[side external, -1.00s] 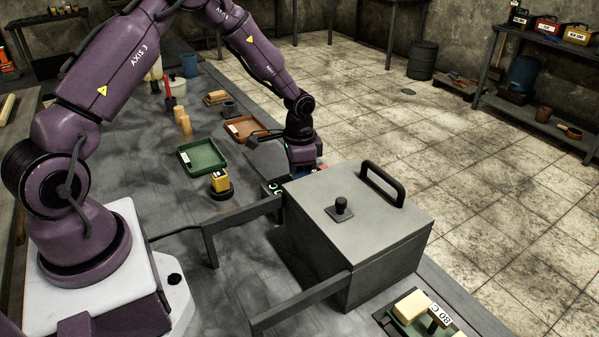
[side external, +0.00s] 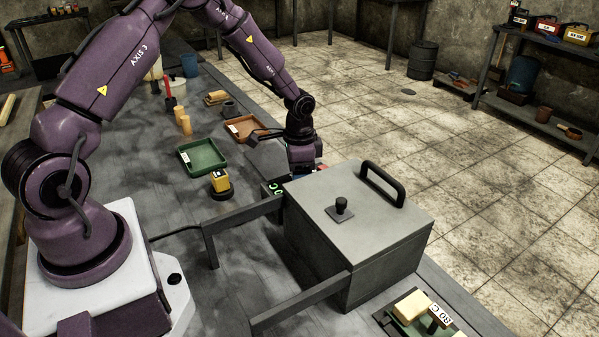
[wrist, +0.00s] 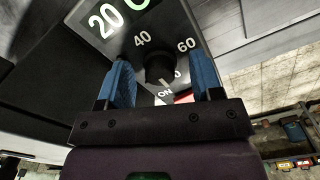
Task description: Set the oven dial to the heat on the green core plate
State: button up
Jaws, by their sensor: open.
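The oven is a grey lidded box (side external: 355,235) in the side view. In the wrist view its dark control panel (wrist: 92,62) carries a black round dial (wrist: 159,68) with marks 40, 60, a partly hidden number and ON. A pale pointer line on the dial seems to face ON. The lit display (wrist: 108,18) reads 20 C. My gripper (wrist: 160,62) is open, its blue fingers on either side of the dial; whether they touch it I cannot tell. The green core plate (side external: 394,327) at the bottom right holds pale cores and a tag (side external: 440,314) reading 80 C.
A green tray (side external: 187,156), a brown tray (side external: 232,127) and a yellow block (side external: 219,180) on a dark round base stand on the bench left of the oven. Grey bars (side external: 240,215) extend from the oven's left side. The lid has a knob (side external: 341,206) and a handle.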

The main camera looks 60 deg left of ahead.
jog(key=shift+r, duration=0.15)
notch_tip(320, 180, up, 13)
dwell(0.4)
jog(key=s+d+r+n+t, duration=0.1)
jog(key=s+d+r+t, duration=0.1)
jog(key=s+r, duration=0.3)
jog(key=s+d+r+n+t, duration=0.1)
jog(key=s+d+r, duration=0.4)
jog(key=s, duration=0.5)
jog(key=s+d+r+n+t, duration=0.2)
jog(key=s+d+r, duration=0.1)
jog(key=s+r, duration=0.2)
jog(key=shift+s+d+r+n+t, duration=0.2)
jog(key=shift+s+d+n+t, duration=0.1)
jog(key=shift+s, duration=0.9)
